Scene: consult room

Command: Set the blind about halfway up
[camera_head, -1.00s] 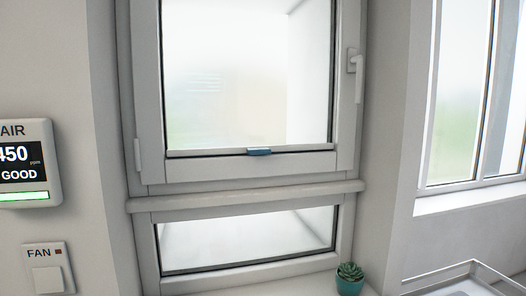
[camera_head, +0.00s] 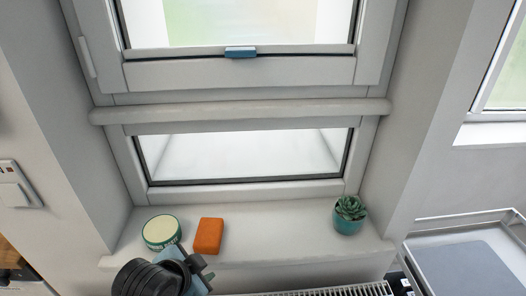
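The blind's pale bottom bar (camera_head: 180,53) lies across the foot of the upper window pane, with a small blue pull tab (camera_head: 240,52) near its middle. The bar is low, just above the lower frame of the sash. The top of the blind is out of view. My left gripper (camera_head: 199,274) has come in at the bottom edge, left of centre, in front of the sill and well below the tab. It is apart from the blind. Its fingers are small and partly hidden, so I cannot tell whether they are open. My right gripper is not in view.
A round green tin with a cream top (camera_head: 161,231), an orange block (camera_head: 208,236) and a succulent in a teal pot (camera_head: 348,215) stand on the sill (camera_head: 280,222). A ledge (camera_head: 245,112) juts below the upper window. A radiator (camera_head: 325,291) and metal tray (camera_head: 465,268) are lower right.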

